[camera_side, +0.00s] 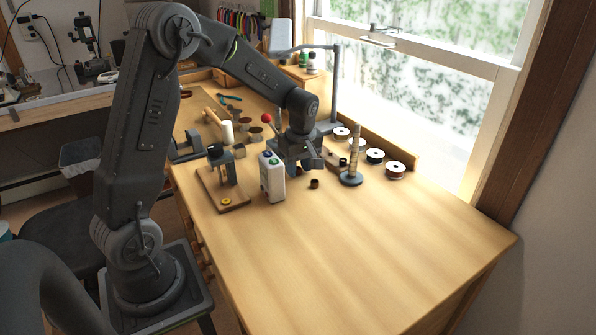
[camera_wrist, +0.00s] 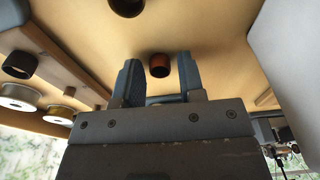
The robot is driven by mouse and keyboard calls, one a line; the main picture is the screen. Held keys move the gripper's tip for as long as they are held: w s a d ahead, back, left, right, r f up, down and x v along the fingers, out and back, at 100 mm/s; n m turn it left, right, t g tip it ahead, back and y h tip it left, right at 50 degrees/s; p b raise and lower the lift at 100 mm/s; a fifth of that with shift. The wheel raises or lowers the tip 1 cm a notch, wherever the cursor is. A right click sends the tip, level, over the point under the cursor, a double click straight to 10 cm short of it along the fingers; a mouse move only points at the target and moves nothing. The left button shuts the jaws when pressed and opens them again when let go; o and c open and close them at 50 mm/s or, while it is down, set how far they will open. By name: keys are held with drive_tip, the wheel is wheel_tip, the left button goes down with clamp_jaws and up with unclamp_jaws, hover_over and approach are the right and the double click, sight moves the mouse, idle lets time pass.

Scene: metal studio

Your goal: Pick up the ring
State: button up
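A small reddish-brown ring (camera_wrist: 159,66) with a dark opening lies on the wooden table in the wrist view. It shows in the gap between the two fingers of my gripper (camera_wrist: 157,75). The fingers are apart and nothing is seen held. A second, darker ring-shaped piece (camera_wrist: 127,6) is cut off by the top edge of that view. In the side view my gripper (camera_side: 310,164) hangs low over the table, and one small dark ring (camera_side: 315,183) lies just in front of it. I cannot tell which ring this is.
A white bottle block (camera_side: 272,178) stands left of my gripper, close to it. A tapered mandrel (camera_side: 352,160) stands to its right, with wire spools (camera_side: 395,169) behind. A wooden stand (camera_side: 224,190) is further left. The table front (camera_side: 370,260) is clear.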

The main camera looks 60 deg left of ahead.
drive_tip(key=c, duration=0.6)
drive_tip(key=shift+r, duration=0.1)
